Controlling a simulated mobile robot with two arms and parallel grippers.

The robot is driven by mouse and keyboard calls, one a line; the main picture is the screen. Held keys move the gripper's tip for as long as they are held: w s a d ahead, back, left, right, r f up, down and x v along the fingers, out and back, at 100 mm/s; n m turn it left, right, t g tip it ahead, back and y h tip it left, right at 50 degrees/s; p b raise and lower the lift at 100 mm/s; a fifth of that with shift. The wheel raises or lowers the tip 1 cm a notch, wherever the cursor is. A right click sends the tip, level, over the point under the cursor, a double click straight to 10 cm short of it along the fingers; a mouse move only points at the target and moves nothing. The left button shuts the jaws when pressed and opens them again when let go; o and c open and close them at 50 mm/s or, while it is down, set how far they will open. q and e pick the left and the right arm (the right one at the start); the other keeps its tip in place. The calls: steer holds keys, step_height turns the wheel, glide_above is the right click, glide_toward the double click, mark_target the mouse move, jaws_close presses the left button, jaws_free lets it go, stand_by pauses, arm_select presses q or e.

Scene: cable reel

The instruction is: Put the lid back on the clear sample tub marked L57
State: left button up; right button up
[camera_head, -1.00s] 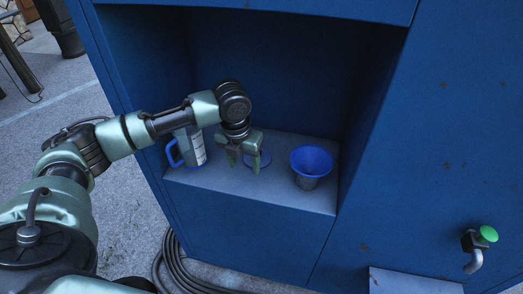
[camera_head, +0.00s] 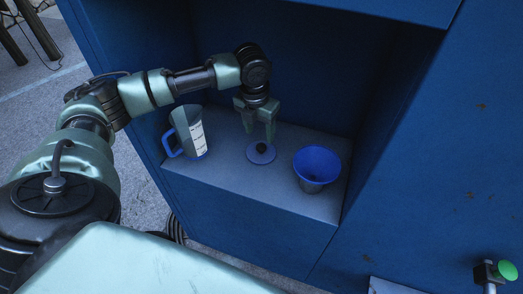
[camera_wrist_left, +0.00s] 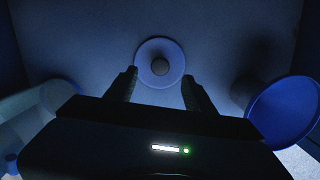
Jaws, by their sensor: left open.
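A round blue-grey lid (camera_head: 262,158) with a dark knob lies flat on the shelf; the left wrist view shows it (camera_wrist_left: 147,52) ahead of the fingers. My left gripper (camera_head: 260,134) is open and empty above the lid, its fingers (camera_wrist_left: 160,84) apart and clear of the knob. A see-through container (camera_head: 183,128) with a blue handle and a white label stands upright and open on the left; its print is too small to read. I cannot tell whether it is the tub marked L57. My right gripper is not in view.
A blue flared cup (camera_head: 317,166) stands right of the lid and shows at the right of the left wrist view (camera_wrist_left: 285,110). The shelf (camera_head: 240,182) sits in a blue recess with walls on both sides. A green knob (camera_head: 508,271) is at lower right.

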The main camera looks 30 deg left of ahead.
mark_target(261, 146)
arm_select(q)
steer(key=shift+w+f, duration=0.1)
steer(key=shift+f, duration=0.45)
steer(key=shift+w+f+p, duration=0.15)
steer(key=shift+f+p, duration=0.3)
steer(key=shift+f, duration=2.15)
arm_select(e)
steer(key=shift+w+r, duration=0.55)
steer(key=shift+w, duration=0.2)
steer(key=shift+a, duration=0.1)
arm_select(q)
jaws_close()
